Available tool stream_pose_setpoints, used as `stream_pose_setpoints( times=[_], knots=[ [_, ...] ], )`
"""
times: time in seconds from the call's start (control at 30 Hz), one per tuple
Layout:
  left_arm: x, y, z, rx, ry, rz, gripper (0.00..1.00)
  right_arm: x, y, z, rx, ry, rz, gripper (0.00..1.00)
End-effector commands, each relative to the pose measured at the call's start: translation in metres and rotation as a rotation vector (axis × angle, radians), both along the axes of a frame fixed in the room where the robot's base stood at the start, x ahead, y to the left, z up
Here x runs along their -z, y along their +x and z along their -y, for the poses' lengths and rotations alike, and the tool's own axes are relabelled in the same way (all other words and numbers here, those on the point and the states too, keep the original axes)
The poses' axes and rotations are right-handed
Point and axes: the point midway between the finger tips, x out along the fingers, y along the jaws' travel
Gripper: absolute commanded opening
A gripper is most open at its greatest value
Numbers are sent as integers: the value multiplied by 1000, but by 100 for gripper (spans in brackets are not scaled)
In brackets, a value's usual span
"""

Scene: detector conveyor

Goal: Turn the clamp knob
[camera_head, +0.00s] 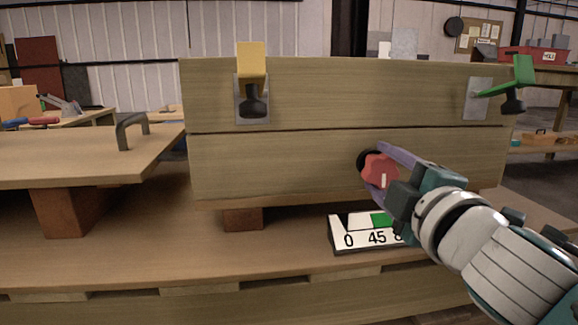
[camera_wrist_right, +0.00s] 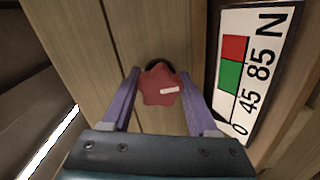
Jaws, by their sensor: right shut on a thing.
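The clamp knob (camera_head: 379,170) is red and lobed with a white mark on its face, on the front of the wooden box's lower plank. It also shows in the right wrist view (camera_wrist_right: 158,86), with a dark round base behind it. My right gripper (camera_head: 377,172) has its two purple fingers on either side of the knob and is shut on it. In the right wrist view the fingers (camera_wrist_right: 160,92) flank the knob. A gauge plate (camera_head: 366,232) with white, green and red fields and numbers stands below the knob, partly hidden by my right gripper. My left gripper is not in view.
A yellow clamp (camera_head: 251,70) and a green clamp (camera_head: 520,72) sit on the upper plank of the wooden box (camera_head: 320,95). A board with a grey handle (camera_head: 131,128) rests on blocks at left. The bench top (camera_head: 130,245) in front is mostly clear.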

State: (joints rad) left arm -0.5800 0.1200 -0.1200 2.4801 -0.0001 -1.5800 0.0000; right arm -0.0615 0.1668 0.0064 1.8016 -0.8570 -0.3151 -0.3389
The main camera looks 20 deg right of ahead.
Motion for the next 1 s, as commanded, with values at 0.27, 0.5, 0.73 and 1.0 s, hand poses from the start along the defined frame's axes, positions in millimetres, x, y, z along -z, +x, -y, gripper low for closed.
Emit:
stream_pose_setpoints(
  times=[0.27,0.5,0.73,1.0],
  knots=[
    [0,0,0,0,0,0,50,0,0,0,0,-1,0,86],
    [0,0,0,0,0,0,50,0,0,0,0,-2,0,90],
    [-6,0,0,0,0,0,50,0,-19,-5,0,2,-3,90],
    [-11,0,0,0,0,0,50,1,-68,-17,1,3,-4,90]
  ],
)
